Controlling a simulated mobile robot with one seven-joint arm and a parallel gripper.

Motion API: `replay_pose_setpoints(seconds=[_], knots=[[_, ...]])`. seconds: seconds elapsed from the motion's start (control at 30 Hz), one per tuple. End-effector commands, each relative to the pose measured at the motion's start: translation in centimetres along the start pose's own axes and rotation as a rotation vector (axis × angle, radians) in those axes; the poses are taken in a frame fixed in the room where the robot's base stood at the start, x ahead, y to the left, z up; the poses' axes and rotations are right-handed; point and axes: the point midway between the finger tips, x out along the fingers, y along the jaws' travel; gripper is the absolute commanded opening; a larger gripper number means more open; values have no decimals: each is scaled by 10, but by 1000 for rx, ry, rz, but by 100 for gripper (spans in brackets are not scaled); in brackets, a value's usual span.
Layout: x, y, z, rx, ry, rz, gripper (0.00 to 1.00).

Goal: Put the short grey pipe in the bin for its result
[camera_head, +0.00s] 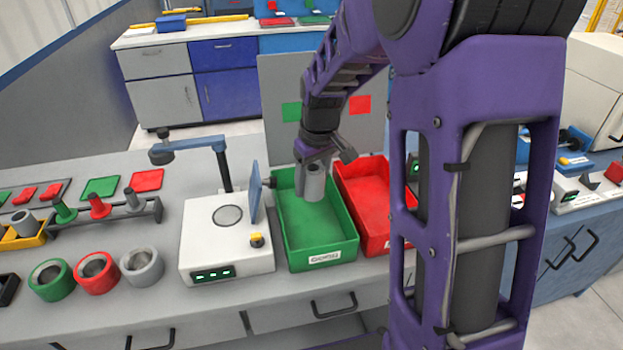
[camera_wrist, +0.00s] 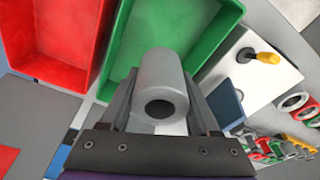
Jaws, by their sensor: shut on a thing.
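The short grey pipe (camera_head: 313,182) is held by my gripper (camera_head: 322,166) over the green bin (camera_head: 298,255). In the wrist view the pipe (camera_wrist: 163,88) sits between the two fingers of my gripper (camera_wrist: 162,103), its open end facing the camera. My gripper is shut on it. The green bin also shows behind the pipe in the wrist view (camera_wrist: 205,30). The red bin (camera_head: 372,190) stands right beside the green one, partly hidden by my arm. A white testing device (camera_head: 222,262) with several green display lights stands left of the green bin.
Green (camera_head: 51,280), red (camera_head: 97,273) and grey (camera_head: 142,266) rings stand at the front left. A rack (camera_head: 105,216) with coloured pegs is behind them. An upright grey panel (camera_head: 305,95) stands behind the bins.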

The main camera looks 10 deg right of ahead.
Motion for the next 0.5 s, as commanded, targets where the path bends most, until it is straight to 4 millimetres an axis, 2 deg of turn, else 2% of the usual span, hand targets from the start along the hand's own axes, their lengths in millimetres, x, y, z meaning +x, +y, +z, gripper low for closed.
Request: replay_pose_setpoints(seconds=[0.03,0.5], knots=[[10,0,2,0,0,0,0],[56,0,9,0,-1,0,0]])
